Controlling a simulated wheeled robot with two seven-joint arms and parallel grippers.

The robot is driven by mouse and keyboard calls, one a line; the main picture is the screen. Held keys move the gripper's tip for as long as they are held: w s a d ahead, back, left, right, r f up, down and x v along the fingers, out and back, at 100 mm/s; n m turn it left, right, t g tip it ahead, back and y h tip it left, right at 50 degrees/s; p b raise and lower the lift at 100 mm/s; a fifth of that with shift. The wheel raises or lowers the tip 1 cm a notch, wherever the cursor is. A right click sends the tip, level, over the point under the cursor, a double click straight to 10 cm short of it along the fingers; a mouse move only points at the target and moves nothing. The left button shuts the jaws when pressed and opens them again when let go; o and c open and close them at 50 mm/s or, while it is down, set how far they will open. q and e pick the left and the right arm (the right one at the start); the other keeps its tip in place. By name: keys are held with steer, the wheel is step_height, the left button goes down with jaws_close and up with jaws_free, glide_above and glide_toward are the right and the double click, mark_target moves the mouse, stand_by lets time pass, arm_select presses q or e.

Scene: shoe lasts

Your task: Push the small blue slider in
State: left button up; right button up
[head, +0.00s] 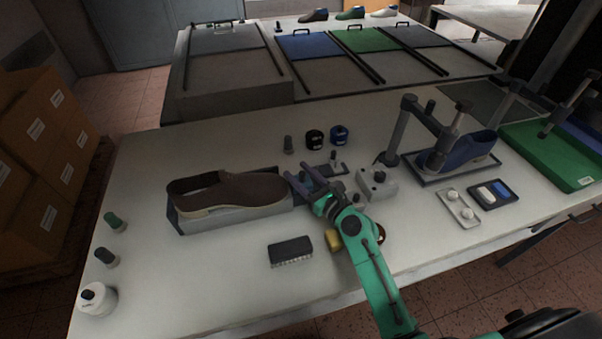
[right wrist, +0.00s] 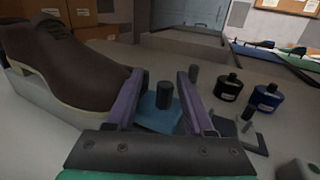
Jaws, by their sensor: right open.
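My right gripper (head: 299,178) reaches over the table at the toe end of the brown shoe (head: 226,190). In the right wrist view its two purple fingers (right wrist: 162,82) are open. A dark upright knob (right wrist: 165,96) on a small blue plate (right wrist: 158,118), which looks like the blue slider, shows between and beyond them. I cannot tell whether the fingers touch the knob. The brown shoe, also in the right wrist view (right wrist: 62,62), sits on a grey block (head: 232,215), left of the fingers. In the head view my gripper hides much of the slider. My left gripper is out of view.
Black (head: 314,139) and blue (head: 338,134) bottles stand behind the gripper. A small plate with a post (head: 338,164) lies to its right, near a grey box with a knob (head: 377,184). A dark brush-like block (head: 290,251) lies in front.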

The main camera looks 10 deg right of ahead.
steer(key=shift+s+d+f, duration=0.1)
steer(key=shift+s+d, duration=0.2)
steer(key=b+v, duration=0.4)
steer(key=v, duration=0.9)
steer(key=shift+s+f+b, duration=0.1)
steer(key=shift+b, duration=0.25)
steer(key=shift+s+d+r, duration=0.1)
steer(key=shift+s+r, duration=0.15)
steer(key=shift+s, duration=0.05)
steer(key=shift+f, duration=0.1)
